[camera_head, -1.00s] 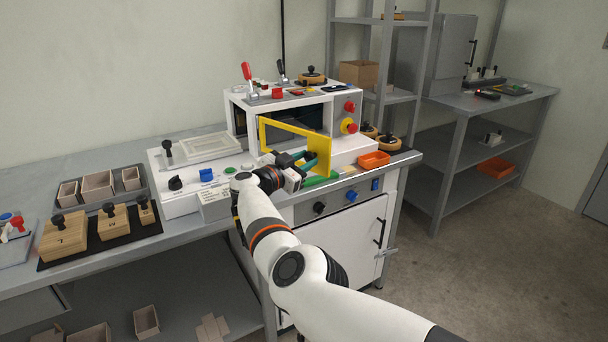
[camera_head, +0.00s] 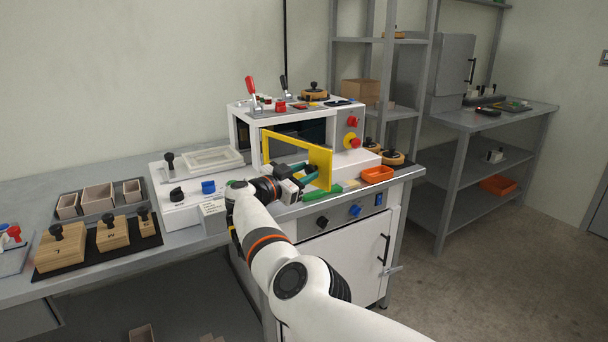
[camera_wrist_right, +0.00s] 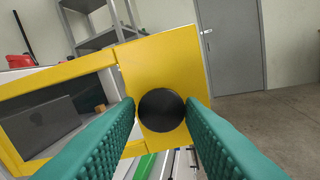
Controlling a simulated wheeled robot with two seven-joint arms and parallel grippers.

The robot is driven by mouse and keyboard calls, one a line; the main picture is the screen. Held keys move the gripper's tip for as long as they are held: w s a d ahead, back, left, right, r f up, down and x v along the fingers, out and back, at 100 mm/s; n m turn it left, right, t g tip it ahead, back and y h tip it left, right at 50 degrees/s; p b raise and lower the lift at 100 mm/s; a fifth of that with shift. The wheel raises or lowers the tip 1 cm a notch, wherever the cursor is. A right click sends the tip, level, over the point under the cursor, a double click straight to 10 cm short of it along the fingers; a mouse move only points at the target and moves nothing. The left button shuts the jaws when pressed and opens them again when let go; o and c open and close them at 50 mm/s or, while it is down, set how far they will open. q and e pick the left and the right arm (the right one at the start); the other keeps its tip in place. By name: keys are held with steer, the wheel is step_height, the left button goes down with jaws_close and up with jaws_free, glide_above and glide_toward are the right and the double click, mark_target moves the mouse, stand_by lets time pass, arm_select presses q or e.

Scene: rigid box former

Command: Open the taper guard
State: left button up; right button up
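The taper guard (camera_head: 321,158) is a yellow frame around a window, at the front of the white machine (camera_head: 242,128). In the head view it stands swung out at an angle from the machine's opening, with its right end nearer me. My right gripper (camera_head: 312,174) is at that end. In the right wrist view, a round black knob (camera_wrist_right: 162,110) on the guard's yellow panel (camera_wrist_right: 160,65) sits between my green fingers. Both fingertips (camera_wrist_right: 161,100) appear to touch the knob's sides. My left gripper is out of view.
Wooden blocks (camera_head: 61,248) with black knobs lie at left. The floor at right is clear.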

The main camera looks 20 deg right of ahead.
steer(key=o, duration=0.3)
steer(key=shift+r, duration=0.1)
arm_select(q)
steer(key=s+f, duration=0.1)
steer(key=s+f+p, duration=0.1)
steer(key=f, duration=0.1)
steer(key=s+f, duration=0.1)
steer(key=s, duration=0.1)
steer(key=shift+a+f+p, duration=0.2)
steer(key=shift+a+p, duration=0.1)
steer(key=shift+p, duration=0.1)
arm_select(e)
step_height(320, 180, up, 10)
steer(key=shift+a, duration=0.1)
